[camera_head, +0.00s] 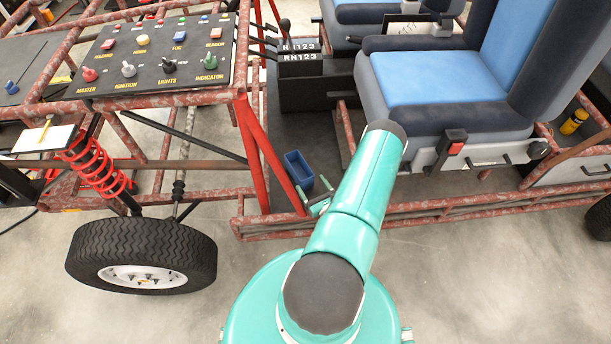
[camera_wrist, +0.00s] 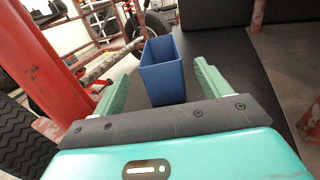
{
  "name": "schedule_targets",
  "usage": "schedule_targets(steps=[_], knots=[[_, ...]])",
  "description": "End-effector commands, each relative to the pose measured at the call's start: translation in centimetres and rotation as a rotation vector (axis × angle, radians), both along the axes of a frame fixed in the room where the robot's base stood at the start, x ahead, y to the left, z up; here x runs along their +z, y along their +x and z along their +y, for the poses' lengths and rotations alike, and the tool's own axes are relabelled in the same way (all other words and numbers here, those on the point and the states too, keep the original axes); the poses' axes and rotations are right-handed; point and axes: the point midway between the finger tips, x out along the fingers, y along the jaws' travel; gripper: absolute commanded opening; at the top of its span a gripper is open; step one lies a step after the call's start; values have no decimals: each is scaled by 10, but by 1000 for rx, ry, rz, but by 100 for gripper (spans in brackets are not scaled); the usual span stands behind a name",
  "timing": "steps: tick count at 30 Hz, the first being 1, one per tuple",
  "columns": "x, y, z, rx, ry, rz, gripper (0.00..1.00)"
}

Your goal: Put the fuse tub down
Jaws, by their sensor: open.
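The fuse tub, a small open-topped blue box (camera_head: 298,169), stands upright on the dark floor panel of the kart, just right of the red slanted posts. In the wrist view the blue tub (camera_wrist: 164,76) is straight ahead and its top is open. My gripper (camera_wrist: 161,70) is open, with one green finger to the left of the tub and one to the right. A gap shows between each finger and the tub. In the head view my gripper (camera_head: 318,204) is mostly hidden behind my arm, with a bit of green showing near the tub.
The red slanted posts (camera_head: 262,155) rise close to the left of the tub. A rusty side rail (camera_head: 440,208) runs along the kart's near edge. The seat (camera_head: 440,85) and the black lever box (camera_head: 302,85) stand beyond. The dark floor panel (camera_wrist: 225,50) is clear right of the tub.

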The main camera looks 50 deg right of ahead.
Motion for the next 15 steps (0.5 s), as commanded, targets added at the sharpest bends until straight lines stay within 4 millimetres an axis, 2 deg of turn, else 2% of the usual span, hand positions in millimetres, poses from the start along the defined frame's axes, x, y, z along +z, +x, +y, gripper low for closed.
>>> schedule_targets(steps=[1, 6, 15], knots=[[0, -10, 4, -3, 1, 0, 76], [0, -29, 14, -1, 1, 0, 76], [0, -35, 17, 0, 0, -1, 76]])
